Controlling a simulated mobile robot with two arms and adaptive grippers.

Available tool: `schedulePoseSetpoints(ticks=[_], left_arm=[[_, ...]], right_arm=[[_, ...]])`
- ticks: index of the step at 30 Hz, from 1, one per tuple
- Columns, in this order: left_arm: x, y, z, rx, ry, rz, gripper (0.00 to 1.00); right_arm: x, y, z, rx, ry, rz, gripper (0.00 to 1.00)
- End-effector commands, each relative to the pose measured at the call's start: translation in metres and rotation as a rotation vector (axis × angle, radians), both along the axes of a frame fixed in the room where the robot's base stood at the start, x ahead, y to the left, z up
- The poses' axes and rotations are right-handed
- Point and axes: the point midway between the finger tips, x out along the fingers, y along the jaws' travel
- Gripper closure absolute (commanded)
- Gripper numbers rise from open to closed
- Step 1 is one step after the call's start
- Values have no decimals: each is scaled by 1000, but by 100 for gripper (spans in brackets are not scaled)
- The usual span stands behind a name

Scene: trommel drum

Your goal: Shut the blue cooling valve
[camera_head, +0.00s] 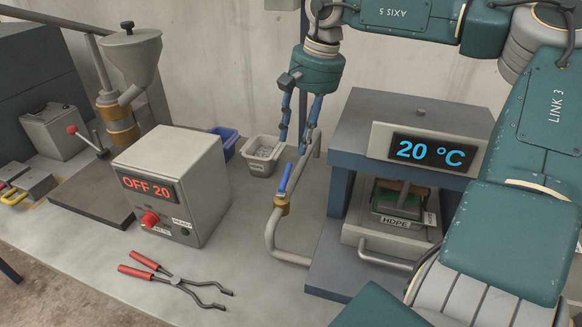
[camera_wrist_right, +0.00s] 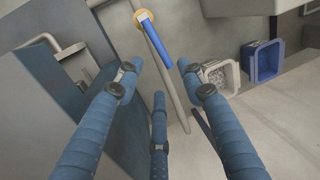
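The blue cooling valve handle (camera_head: 286,178) sits on a brass valve body (camera_head: 281,204) on a grey pipe left of the press. The handle stands upright with a slight tilt, roughly in line with the pipe. My right gripper (camera_head: 295,142) points down just above the handle, apart from it, with its blue fingers spread and empty. In the right wrist view the blue handle (camera_wrist_right: 156,44) and its brass body (camera_wrist_right: 139,18) lie beyond the open fingertips (camera_wrist_right: 158,68). My left gripper is not in view.
The press (camera_head: 345,140) with its 20 °C display stands right of the valve. A grey bin (camera_head: 262,167) and a blue bin (camera_head: 229,150) are behind it. A control box (camera_head: 205,185) reading OFF 20 and red-handled tongs (camera_head: 175,280) are to the left.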

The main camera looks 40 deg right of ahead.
Motion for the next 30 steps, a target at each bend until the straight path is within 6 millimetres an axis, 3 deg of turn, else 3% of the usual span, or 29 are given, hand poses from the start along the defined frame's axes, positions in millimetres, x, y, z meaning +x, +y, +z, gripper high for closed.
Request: schedulePoseSetpoints(ticks=[9,15,27,30], left_arm=[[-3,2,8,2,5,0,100],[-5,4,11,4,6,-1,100],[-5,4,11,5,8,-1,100],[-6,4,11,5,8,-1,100]], right_arm=[[8,7,-59,0,6,2,61],[13,10,-84,1,4,1,61],[15,11,-93,0,1,0,61],[15,11,-93,0,1,1,79]])
